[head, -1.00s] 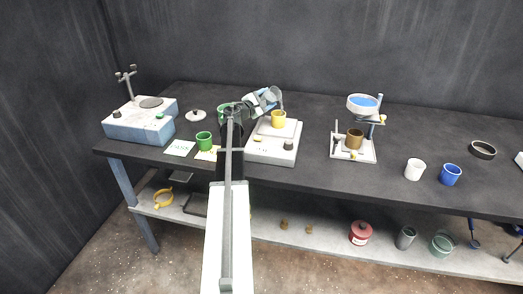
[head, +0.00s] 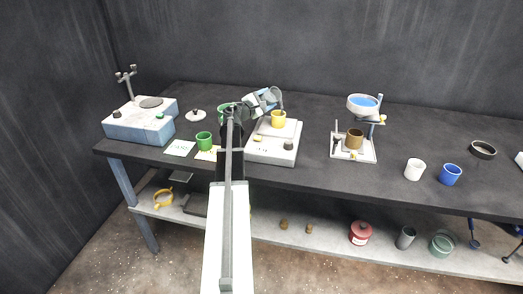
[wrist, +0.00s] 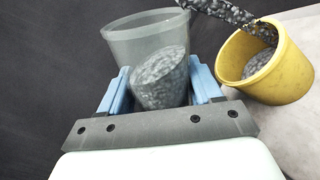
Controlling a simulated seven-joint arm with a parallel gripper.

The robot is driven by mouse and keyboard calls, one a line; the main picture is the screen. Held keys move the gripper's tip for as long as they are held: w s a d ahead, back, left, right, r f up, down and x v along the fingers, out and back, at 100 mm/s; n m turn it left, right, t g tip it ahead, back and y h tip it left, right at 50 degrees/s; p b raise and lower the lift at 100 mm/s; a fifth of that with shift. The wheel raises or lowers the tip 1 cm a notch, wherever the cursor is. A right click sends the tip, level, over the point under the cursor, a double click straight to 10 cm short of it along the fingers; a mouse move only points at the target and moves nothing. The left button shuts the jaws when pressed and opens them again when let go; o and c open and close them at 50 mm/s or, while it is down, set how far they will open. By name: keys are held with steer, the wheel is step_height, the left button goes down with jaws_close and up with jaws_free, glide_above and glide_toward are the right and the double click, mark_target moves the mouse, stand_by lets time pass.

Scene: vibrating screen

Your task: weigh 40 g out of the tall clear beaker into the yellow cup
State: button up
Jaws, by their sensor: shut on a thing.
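My gripper (wrist: 152,92) has its blue fingers shut on the tall clear beaker (wrist: 130,45). The beaker is tilted, with grey granules inside. A stream of granules (wrist: 232,14) runs from its lip into the yellow cup (wrist: 262,92), where a grey heap shows. In the head view the yellow cup (head: 278,120) stands upright on the pan of the white scale (head: 270,155). My gripper (head: 264,98) holds the beaker just above and left of the cup. The scale's reading is too small to make out.
A green cup (head: 204,141) stands left of the scale, and another green vessel (head: 223,111) is partly hidden by my arm. A stand with a brown cup (head: 354,139) is to the right. White (head: 414,170) and blue (head: 451,175) cups stand further right.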

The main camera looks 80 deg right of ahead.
steer(key=shift+f, duration=0.35)
steer(key=shift+r+m, duration=0.1)
steer(key=shift+m, duration=0.5)
stand_by(3.5)
steer(key=shift+n, duration=0.3)
steer(key=r+n, duration=0.1)
steer(key=n, duration=0.2)
steer(key=s+r+n, duration=0.1)
steer(key=shift+a+r+n, duration=0.3)
steer(key=n, duration=0.1)
steer(key=w+n, duration=0.1)
steer(key=n, duration=0.1)
steer(key=d+n, duration=0.1)
steer(key=n, duration=0.1)
steer(key=shift+w+r, duration=0.4)
steer(key=shift+s+a+r+n, duration=0.1)
steer(key=shift+r+n, duration=0.2)
steer(key=shift+r, duration=0.45)
steer(key=shift+s+a+r+n, duration=0.1)
steer(key=shift+r+n, duration=0.2)
steer(key=shift+r, duration=0.4)
